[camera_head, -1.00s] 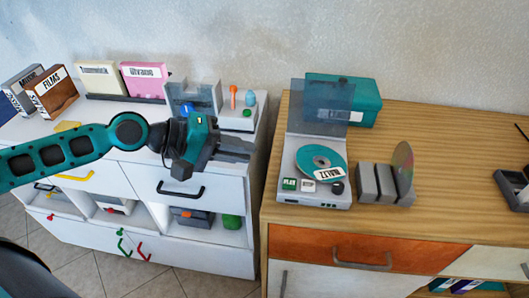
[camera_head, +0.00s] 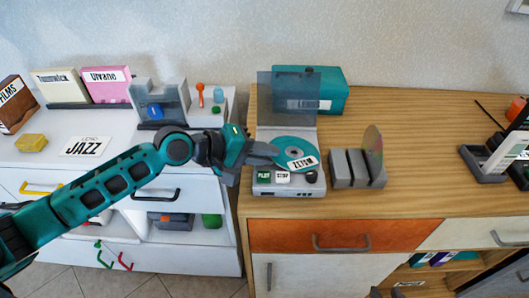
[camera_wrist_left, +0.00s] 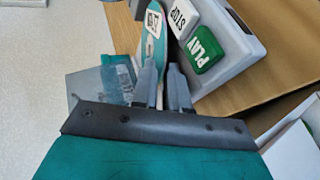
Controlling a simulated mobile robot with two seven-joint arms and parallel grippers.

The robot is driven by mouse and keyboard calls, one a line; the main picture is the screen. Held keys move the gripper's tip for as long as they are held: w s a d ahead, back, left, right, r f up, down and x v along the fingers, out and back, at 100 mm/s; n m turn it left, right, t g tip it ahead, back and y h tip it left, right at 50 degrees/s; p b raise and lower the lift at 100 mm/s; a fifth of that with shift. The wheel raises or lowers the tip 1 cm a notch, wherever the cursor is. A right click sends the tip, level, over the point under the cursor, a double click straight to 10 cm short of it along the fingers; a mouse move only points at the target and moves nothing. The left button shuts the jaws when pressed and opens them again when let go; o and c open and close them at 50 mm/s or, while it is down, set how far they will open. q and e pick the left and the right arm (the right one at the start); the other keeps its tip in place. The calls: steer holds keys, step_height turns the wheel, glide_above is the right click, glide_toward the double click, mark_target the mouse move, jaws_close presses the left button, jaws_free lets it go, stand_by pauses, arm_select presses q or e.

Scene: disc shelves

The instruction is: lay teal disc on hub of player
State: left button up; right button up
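The teal disc (camera_head: 288,144), with a white label and a pale centre, lies on the player (camera_head: 290,189) in the head view. My right gripper is not in view.
The player's clear lid (camera_head: 285,95) stands up, with a teal box (camera_head: 333,92) behind. PLAY (camera_head: 264,176) and STOP (camera_head: 283,176) buttons are at its front. A grey rack (camera_head: 350,169) holding an upright disc stands close right.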

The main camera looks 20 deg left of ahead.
arm_select(q)
jaws_close()
stand_by(0.4)
